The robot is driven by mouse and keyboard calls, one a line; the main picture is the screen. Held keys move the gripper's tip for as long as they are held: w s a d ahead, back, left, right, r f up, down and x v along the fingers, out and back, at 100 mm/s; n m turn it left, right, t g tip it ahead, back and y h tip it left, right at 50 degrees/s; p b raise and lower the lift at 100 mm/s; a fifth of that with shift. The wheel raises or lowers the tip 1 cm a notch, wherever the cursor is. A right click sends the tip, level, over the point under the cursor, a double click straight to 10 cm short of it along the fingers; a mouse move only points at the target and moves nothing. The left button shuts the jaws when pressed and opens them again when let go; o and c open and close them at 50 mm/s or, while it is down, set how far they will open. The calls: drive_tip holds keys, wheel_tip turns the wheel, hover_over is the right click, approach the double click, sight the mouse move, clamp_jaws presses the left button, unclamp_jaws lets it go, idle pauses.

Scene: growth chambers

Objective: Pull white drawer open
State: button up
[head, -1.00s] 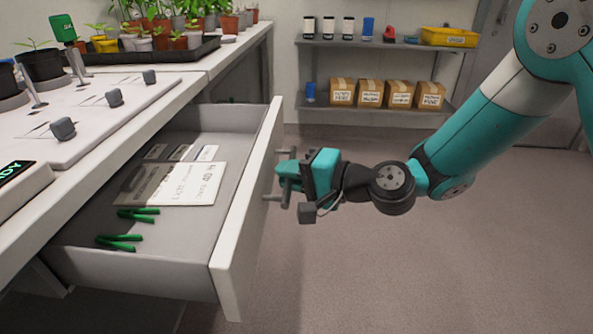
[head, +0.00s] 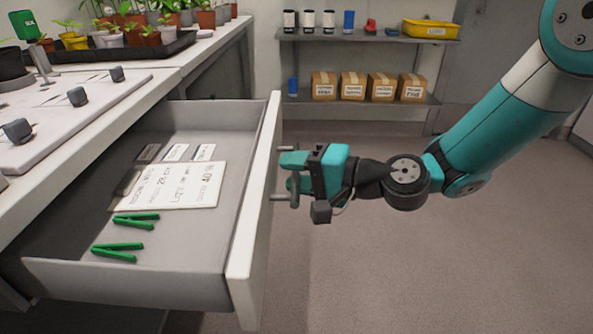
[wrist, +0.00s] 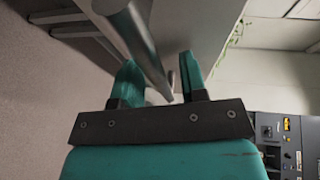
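The white drawer (head: 255,215) stands pulled well out from under the counter. Its front faces my arm, and a grey bar handle (head: 295,194) stands off it on two posts. My gripper (head: 292,172) is at the handle, with one finger above the bar and one below. In the wrist view, the handle bar (wrist: 140,45) runs between the spread fingers of my gripper (wrist: 162,80). A gap shows beside the right finger, so the gripper is open around the bar. The bar's far part is hidden behind the gripper's body.
Inside the drawer lie a white printed card (head: 178,186), small labels and two green tweezer-like clips (head: 118,250). Potted plants stand in a black tray (head: 130,50) on the counter. Shelves with boxes (head: 355,86) stand at the back. The floor (head: 430,260) right of the drawer is clear.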

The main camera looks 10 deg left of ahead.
drive_tip(key=shift+d, duration=0.1)
idle(0.3)
drive_tip(key=v, duration=1.7)
drive_tip(key=shift+p, duration=0.3)
drive_tip(key=shift+s+d+r, duration=0.1)
drive_tip(key=s+a+n+g+h, duration=0.2)
drive_tip(key=s+n+g+h, duration=0.25)
drive_tip(key=s+n, duration=0.35)
drive_tip(key=s+d+r+n+h, duration=0.1)
drive_tip(key=s+d+r+h, duration=0.2)
drive_tip(key=s+d+h, duration=0.45)
wheel_tip(320, 180, up, 27)
drive_tip(key=p, duration=2.7)
drive_tip(key=shift+s+y, duration=0.35)
drive_tip(key=shift+y, duration=0.05)
drive_tip(key=shift+a, duration=0.1)
